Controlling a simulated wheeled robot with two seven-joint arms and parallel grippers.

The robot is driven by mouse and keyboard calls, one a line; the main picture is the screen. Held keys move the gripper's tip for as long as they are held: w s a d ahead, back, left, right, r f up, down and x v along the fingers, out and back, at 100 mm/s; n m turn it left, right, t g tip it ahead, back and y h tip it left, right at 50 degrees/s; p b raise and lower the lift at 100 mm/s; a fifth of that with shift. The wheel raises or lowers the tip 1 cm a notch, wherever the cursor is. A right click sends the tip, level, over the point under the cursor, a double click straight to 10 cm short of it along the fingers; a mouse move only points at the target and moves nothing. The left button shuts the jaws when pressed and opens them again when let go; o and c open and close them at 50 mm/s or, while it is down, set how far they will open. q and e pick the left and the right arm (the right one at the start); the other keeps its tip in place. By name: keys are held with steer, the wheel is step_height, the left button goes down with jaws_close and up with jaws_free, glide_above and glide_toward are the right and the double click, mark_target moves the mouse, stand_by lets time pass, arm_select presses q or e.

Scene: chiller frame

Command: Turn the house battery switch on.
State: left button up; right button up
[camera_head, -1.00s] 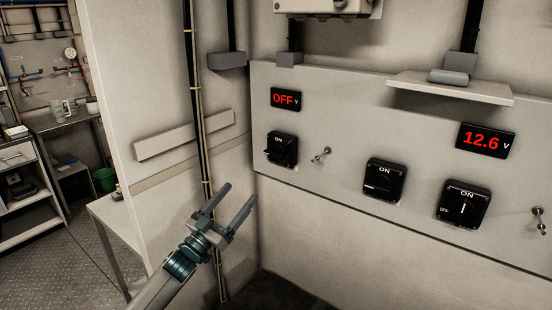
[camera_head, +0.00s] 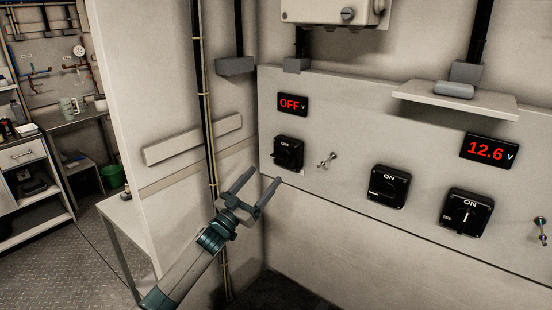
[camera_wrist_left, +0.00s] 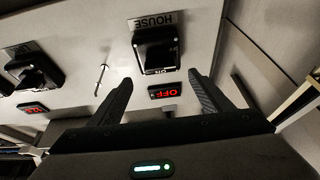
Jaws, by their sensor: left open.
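The house battery switch (camera_head: 288,153) is the black rotary switch at the left of the grey panel. In the left wrist view, which is upside down, the house switch (camera_wrist_left: 156,50) carries a HOUSE label (camera_wrist_left: 154,20). A red OFF display (camera_head: 292,104) sits above it. Its knob angle is hard to read. My left gripper (camera_head: 264,176) is open and empty, below and left of the switch and apart from it. In the wrist view its fingers (camera_wrist_left: 160,78) point toward the switch, one to each side of it.
A small toggle (camera_head: 327,160) sticks out right of the house switch. Two more rotary switches (camera_head: 389,186) (camera_head: 467,212) and a 12.6 display (camera_head: 488,151) are further right. A shelf (camera_head: 455,98) juts out above. A cable (camera_head: 206,120) runs down the left wall.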

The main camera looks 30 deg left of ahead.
mark_target(278, 160)
arm_select(q)
steer(key=p+x, duration=0.2)
steer(key=x, duration=0.6)
steer(key=shift+w+d+p, duration=0.1)
steer(key=shift+w+p, duration=0.1)
steer(key=shift+p, duration=0.1)
steer(key=c, duration=1)
steer(key=shift+c, duration=0.2)
